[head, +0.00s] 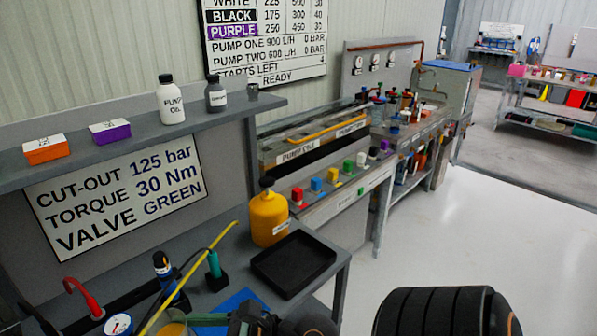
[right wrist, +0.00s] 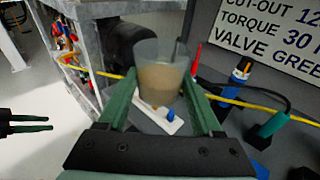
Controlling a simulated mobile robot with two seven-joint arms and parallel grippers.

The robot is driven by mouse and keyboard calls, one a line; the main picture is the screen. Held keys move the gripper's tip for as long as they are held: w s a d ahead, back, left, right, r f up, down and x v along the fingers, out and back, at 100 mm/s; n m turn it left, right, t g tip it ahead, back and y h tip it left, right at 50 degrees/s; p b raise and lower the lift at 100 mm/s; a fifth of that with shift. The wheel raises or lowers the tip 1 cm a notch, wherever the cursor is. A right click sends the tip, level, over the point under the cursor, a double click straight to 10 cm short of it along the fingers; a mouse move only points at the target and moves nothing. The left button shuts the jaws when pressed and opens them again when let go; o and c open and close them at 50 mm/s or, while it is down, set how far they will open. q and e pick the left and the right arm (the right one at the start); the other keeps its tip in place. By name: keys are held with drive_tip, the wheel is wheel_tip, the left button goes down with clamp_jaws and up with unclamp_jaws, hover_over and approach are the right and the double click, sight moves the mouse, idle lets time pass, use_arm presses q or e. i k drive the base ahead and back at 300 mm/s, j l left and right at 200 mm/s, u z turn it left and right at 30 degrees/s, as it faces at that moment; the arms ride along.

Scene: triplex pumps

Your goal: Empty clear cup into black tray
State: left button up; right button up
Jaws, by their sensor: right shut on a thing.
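The clear cup (right wrist: 160,75) is between the green fingers of my right gripper (right wrist: 165,100) in the right wrist view, with brownish contents in its lower part. It looks about upright. In the head view the cup (head: 173,328) shows at the bottom edge, partly cut off, with my right gripper (head: 208,319) shut on it from the right. The black tray (head: 292,262) lies on the grey bench, right of the cup; its floor looks bare. My left gripper (right wrist: 30,124) shows at the left edge of the right wrist view, empty, a gap between its fingers.
A yellow bottle (head: 268,216) stands just behind the tray. A blue mat (head: 232,305) lies between cup and tray. A shelf (head: 120,150) overhangs the bench's back.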

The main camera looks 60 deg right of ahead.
sight(292, 263)
drive_tip(key=l, duration=1.65)
drive_tip(key=k, duration=0.05)
